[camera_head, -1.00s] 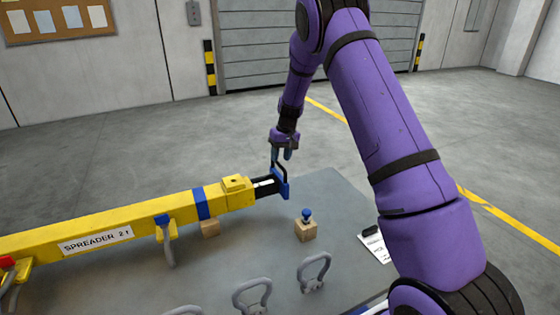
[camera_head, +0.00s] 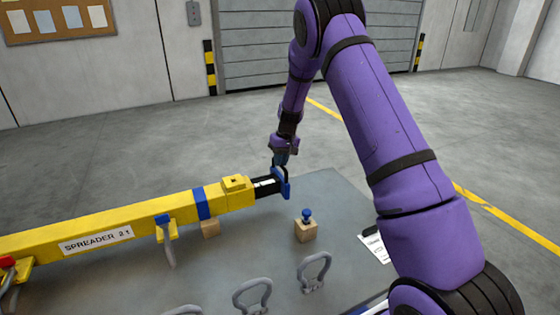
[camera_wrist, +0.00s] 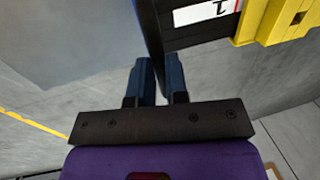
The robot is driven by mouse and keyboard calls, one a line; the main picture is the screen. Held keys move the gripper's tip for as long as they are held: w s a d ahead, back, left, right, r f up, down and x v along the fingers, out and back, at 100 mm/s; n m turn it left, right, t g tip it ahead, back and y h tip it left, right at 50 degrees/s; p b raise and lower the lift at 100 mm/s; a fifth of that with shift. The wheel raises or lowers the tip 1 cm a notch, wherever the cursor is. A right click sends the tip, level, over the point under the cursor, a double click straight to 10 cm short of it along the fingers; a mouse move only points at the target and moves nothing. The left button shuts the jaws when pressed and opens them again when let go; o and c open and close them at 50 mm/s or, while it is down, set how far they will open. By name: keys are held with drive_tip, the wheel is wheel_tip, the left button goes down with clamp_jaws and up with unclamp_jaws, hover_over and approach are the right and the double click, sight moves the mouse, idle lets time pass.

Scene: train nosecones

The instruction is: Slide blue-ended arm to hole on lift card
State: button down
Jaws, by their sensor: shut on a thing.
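The yellow spreader beam (camera_head: 120,222) lies across the left of the table. A black inner arm (camera_head: 266,187) with a blue end plate (camera_head: 285,186) sticks out of its right end. The arm also shows in the wrist view (camera_wrist: 195,36), with part of a white label bearing a dark mark. My gripper (camera_head: 280,160) is at the blue end from above, its fingers (camera_wrist: 160,80) shut on the end's handle, which the fingers mostly hide. A yellow collar (camera_head: 235,184) with a small dark hole sits on the beam. A white card (camera_head: 374,250) lies at the table's right; its text is unreadable.
A blue-topped pin (camera_head: 306,215) stands in a wooden block (camera_head: 305,231) in front of the arm. Grey shackles (camera_head: 314,271) stand along the table's near side. The table surface (camera_head: 335,195) right of the blue end is clear.

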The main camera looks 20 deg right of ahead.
drive_tip(key=d, duration=0.8)
drive_tip(key=c, duration=1.1)
unclamp_jaws()
drive_tip(key=r, duration=0.3)
drive_tip(key=d+r, duration=0.1)
drive_tip(key=r, duration=0.3)
drive_tip(key=d+r, duration=0.1)
drive_tip(key=r, duration=0.2)
drive_tip(key=shift+r, duration=0.3)
